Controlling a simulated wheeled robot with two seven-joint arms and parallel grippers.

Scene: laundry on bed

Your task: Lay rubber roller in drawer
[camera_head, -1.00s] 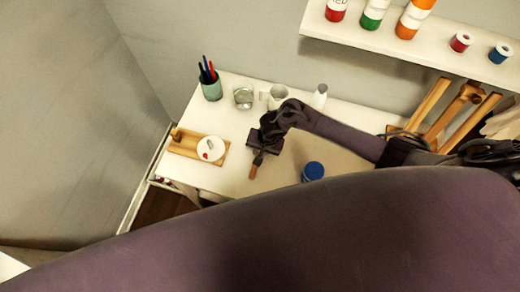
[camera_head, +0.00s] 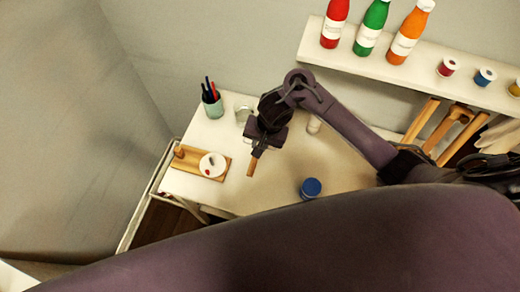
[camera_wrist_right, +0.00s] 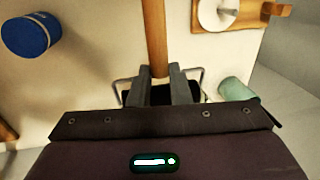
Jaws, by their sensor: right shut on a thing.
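The rubber roller's wooden handle (camera_head: 251,168) hangs below my right gripper (camera_head: 258,152) in the head view, over the white table. In the right wrist view, the wooden handle (camera_wrist_right: 156,40) runs out from between the fingertips of my right gripper (camera_wrist_right: 160,80), which is shut on it. Thin metal wire and a dark part, likely the roller head, show beside and behind the fingers, mostly hidden. A narrow opening with small items (camera_head: 162,197) shows at the table's left front edge; I cannot tell if it is the drawer. My left gripper is out of view.
On the white table (camera_head: 225,200) are a wooden board with a white round item (camera_head: 212,165), a green pen cup (camera_head: 213,104), a glass jar (camera_head: 243,112) and a blue jar (camera_head: 311,188). A shelf (camera_head: 375,68) with bottles is above. My dark arm hides the foreground.

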